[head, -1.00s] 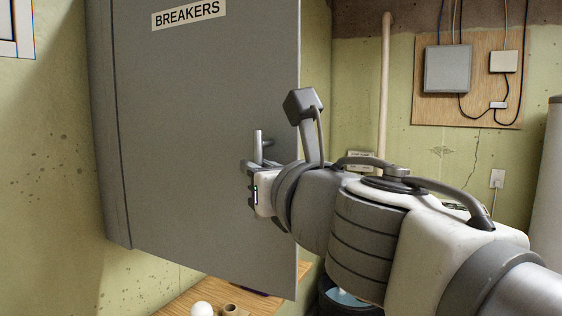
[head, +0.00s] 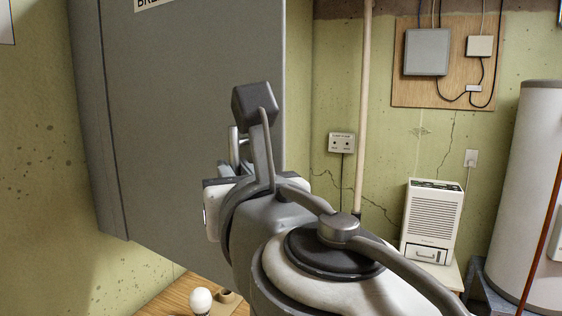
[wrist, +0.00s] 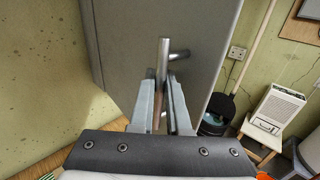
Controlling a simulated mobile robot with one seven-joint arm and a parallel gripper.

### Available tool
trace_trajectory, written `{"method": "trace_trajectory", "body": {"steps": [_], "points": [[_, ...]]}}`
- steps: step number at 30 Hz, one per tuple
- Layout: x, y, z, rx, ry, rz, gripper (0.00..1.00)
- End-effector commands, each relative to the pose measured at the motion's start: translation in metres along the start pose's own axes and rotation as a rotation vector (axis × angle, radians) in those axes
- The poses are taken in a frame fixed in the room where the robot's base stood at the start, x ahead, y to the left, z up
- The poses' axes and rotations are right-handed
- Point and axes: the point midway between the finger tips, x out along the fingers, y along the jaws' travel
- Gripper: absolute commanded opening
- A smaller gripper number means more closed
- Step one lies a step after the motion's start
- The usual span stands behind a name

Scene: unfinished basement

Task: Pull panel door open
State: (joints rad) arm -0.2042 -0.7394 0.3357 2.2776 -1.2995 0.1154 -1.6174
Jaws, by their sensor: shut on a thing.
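The panel door (head: 185,120) is the large grey front of a wall cabinet, with a partly cut-off label at its top. Its upright metal bar handle (head: 234,143) is near the right edge, partly hidden by my wrist. In the wrist view the handle (wrist: 163,60) stands between the two fingers of my gripper (wrist: 161,95), which is shut on its lower part. In the head view the fingers are mostly hidden behind my wrist. I cannot tell from these views whether the door stands ajar.
Below the door is a wooden surface (head: 180,297) with a white bulb (head: 201,300). To the right are a pipe (head: 363,110), a white dehumidifier (head: 432,222) on a stand and a tall white tank (head: 520,190). A dark bucket (wrist: 215,117) stands below right of the door.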

Motion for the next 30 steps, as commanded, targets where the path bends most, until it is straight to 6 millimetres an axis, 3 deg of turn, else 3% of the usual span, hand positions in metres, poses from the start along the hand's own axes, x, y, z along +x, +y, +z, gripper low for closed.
{"method": "trace_trajectory", "body": {"steps": [16,30], "points": [[-0.021,0.040,0.002,0.000,-0.004,-0.008,0.00],[-0.026,0.046,0.000,-0.001,-0.002,-0.013,0.00]]}}
